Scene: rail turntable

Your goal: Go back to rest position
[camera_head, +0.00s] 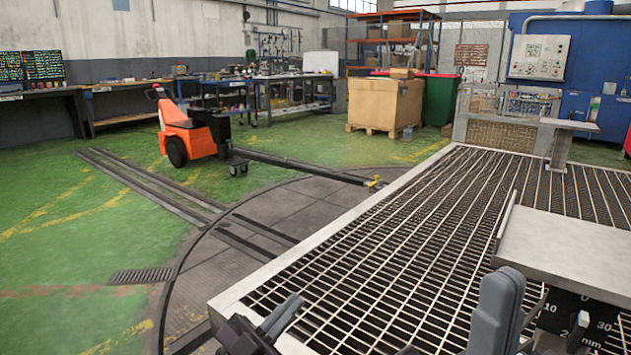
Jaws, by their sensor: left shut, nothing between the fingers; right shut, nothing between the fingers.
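My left gripper (268,328) shows at the bottom edge, left of centre, at the near corner of the grated table. Its dark and grey finger parts are partly cut off by the frame. It is shut and holds nothing. My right gripper (497,308) shows at the bottom right as an upright dark grey finger shape, in front of the grating. It is shut and empty. The rest of both arms is mostly out of the frame.
The grated table (400,240) with a pale metal rim fills the right. A flat grey plate (570,250) stands close to my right gripper. Green floor (70,230) and rails lie left; an orange pallet truck (187,130) stands farther back, near a carton (385,103).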

